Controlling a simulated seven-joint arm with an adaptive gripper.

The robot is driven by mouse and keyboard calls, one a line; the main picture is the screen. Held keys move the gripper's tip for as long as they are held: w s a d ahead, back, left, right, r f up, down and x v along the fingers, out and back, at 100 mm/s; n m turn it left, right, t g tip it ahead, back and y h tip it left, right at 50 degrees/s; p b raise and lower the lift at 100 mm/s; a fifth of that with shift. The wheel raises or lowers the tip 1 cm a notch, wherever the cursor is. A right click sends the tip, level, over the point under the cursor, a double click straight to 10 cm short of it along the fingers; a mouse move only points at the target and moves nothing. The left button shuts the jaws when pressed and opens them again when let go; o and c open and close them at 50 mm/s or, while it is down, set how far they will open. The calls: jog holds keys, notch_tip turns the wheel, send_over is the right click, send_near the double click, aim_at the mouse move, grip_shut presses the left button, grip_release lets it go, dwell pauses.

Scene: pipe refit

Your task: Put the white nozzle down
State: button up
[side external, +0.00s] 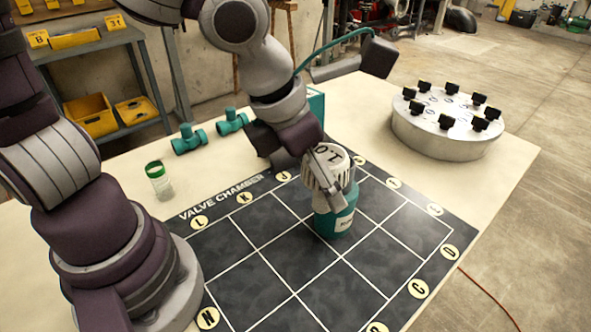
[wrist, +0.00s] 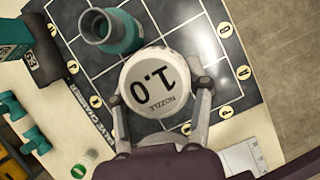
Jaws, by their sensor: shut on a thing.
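The white nozzle (side external: 327,172), a ribbed cap marked 1.0, is held up off the mat by my gripper (side external: 322,163). In the wrist view the nozzle (wrist: 156,84) sits between the two fingers of my gripper (wrist: 162,100), which is shut on it. A teal fitting (side external: 337,222) with a pale label stands upright on the dark gridded mat (side external: 230,250). In the wrist view the teal fitting (wrist: 125,38) shows its grey open top, beside and partly behind the nozzle. Whether the two touch is unclear.
Two teal pipe fittings (side external: 187,139) and a green-lidded jar (side external: 157,182) stand near the mat's back and left. A grey round stand (side external: 445,128) with several black knobs is at the right. A teal box (side external: 316,104) is behind the gripper. Many mat squares are clear.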

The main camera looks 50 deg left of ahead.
notch_tip(320, 180, down, 8)
jog(key=f, duration=0.1)
jog(key=w+d, duration=0.2)
jog(key=w, duration=0.2)
jog(key=w+d, duration=0.3)
jog(key=w, duration=0.2)
jog(key=w+d+f, duration=0.1)
jog(key=w+d, duration=0.1)
jog(key=w, duration=0.3)
jog(key=shift+d+f, duration=0.1)
jog(key=shift+d, duration=0.15)
jog(key=shift+f, duration=1.75)
jog(key=o, duration=1.1)
jog(key=shift+f, duration=0.1)
jog(key=shift+c, duration=0.2)
